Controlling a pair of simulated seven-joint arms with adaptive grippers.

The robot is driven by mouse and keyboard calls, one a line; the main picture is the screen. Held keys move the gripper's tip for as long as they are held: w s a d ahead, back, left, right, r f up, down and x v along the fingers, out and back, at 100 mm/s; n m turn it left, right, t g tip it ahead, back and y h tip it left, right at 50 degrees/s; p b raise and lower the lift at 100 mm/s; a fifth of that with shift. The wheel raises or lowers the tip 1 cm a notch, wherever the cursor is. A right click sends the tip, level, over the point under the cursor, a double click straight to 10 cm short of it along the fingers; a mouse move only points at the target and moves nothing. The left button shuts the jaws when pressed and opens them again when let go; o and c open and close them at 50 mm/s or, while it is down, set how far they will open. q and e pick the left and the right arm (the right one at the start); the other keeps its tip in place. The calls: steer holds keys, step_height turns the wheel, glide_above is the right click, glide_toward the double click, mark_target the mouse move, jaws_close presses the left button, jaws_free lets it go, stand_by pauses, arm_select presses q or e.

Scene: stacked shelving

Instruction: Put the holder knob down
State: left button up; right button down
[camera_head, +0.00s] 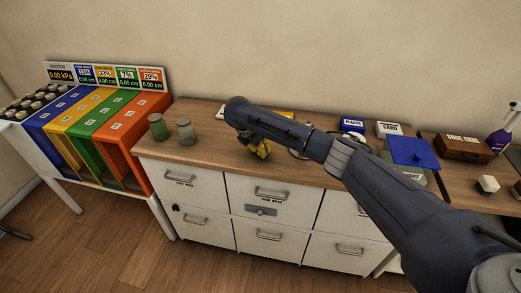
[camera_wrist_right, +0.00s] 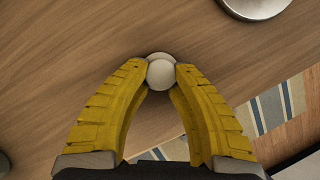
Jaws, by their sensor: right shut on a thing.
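The holder knob (camera_wrist_right: 161,73) is a small pale ball with a grey rounded part behind it. In the right wrist view it sits between the yellow fingertips of my right gripper (camera_wrist_right: 160,80), which is shut on it. In the head view my right gripper (camera_head: 258,149) points down over the wooden counter (camera_head: 215,113), near its front edge. The knob is hidden there behind the fingers and arm. I cannot tell whether the knob touches the counter. My left gripper is not in view.
Two jars, one green (camera_head: 157,127) and one grey-green (camera_head: 186,131), stand left of my gripper. A round metal object (camera_wrist_right: 255,4) lies near the knob. A blue box (camera_head: 352,125), a white box (camera_head: 388,129) and a brown case (camera_head: 463,147) stand right. Coloured bins (camera_head: 135,125) stand left.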

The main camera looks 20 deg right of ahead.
steer(key=shift+f, duration=0.1)
steer(key=c, duration=1.2)
jaws_free()
steer(key=shift+o, duration=0.2)
